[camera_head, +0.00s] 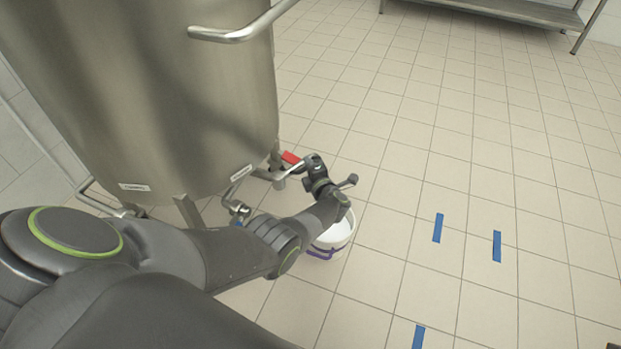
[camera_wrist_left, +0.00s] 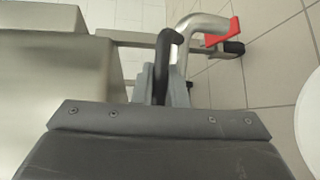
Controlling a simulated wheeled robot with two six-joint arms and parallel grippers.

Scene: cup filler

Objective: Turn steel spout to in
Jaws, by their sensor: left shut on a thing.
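The steel spout (camera_wrist_left: 203,24) is a bent metal pipe in the left wrist view, with a red lever (camera_wrist_left: 224,33) beside its bend. The red lever also shows in the head view (camera_head: 290,157), close to the tank. My left gripper (camera_wrist_left: 164,88) is shut, with a dark bar (camera_wrist_left: 163,66) between its fingers, right against the spout. In the head view my left gripper (camera_head: 303,166) is by the spout near the tank's lower right side, and my own wrist hides much of the grip. My right gripper is not in view.
The large steel tank (camera_head: 150,80) fills the upper left, with a bar handle (camera_head: 240,32). A white bucket (camera_head: 337,236) with a purple band stands on the floor, partly behind my forearm. Blue tape marks (camera_head: 437,228) lie on open tiled floor. A steel shelf (camera_head: 520,10) stands at the back.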

